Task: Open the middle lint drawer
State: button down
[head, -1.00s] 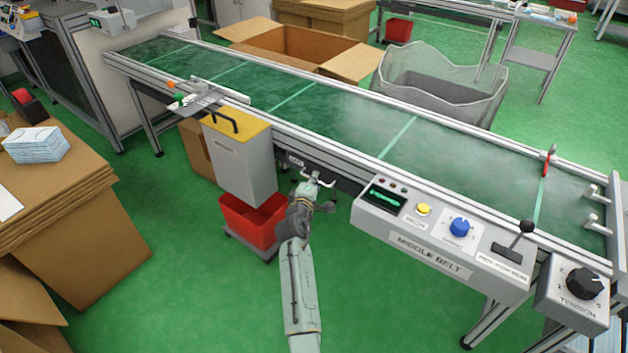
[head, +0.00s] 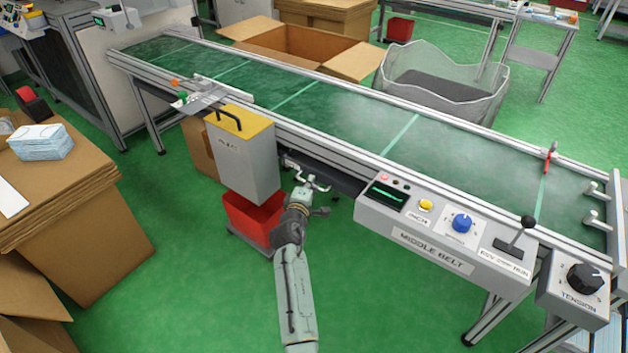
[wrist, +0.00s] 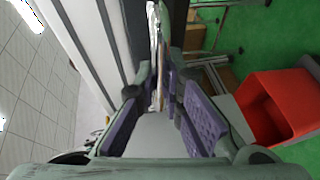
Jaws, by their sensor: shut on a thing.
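The middle belt (head: 350,130) runs across the head view, its control box labelled MIDDLE BELT (head: 430,250). Under its near rail, left of the box, is the dark lint drawer area (head: 345,183). A pale bar handle (head: 321,187) sticks out there. My gripper (head: 311,186) is shut on this handle. In the wrist view my purple-padded fingers (wrist: 165,118) stand on both sides of a pale piece that runs between them. The fingers hide much of the handle, and I cannot tell how far the drawer is out.
A grey box with a yellow lid (head: 243,160) hangs on the belt's side, left of my gripper. A red bin (head: 252,215) stands below it, also in the wrist view (wrist: 285,105). Cartons (head: 75,220) stand at left. The green floor in front is clear.

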jog(key=s+a, duration=1.1)
jog(key=s, duration=0.4)
jog(key=shift+b, duration=0.45)
jog(key=c, duration=1.7)
grip_release()
jog(key=v, duration=0.7)
jog(key=shift+s, duration=0.3)
